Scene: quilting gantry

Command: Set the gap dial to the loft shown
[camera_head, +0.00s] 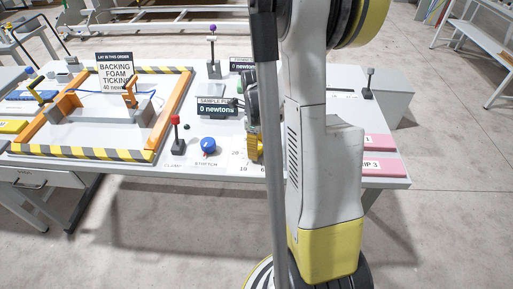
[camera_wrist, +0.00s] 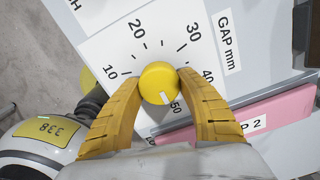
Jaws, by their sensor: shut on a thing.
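The gap dial is a round yellow knob (camera_wrist: 158,77) on a white scale card (camera_wrist: 118,50) marked "GAP mm", with numbers from 10 to 50. The knob's white mark points to the lower right, toward 50. My gripper (camera_wrist: 160,74) is shut on the knob in the wrist view, one yellow finger on each side. In the head view my gripper (camera_head: 255,147) is over the table's front edge, and my arm hides the knob there. Part of the scale card (camera_head: 241,162) shows beside it. I can read no loft value in either view.
A blue knob (camera_head: 208,146) and a red-topped lever (camera_head: 177,137) stand left of my gripper. A "SAMPLE PULL" display (camera_head: 215,107) reads 0 newtons behind. A striped frame (camera_head: 85,152) fills the table's left side. Pink strips (camera_head: 385,168) lie to the right.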

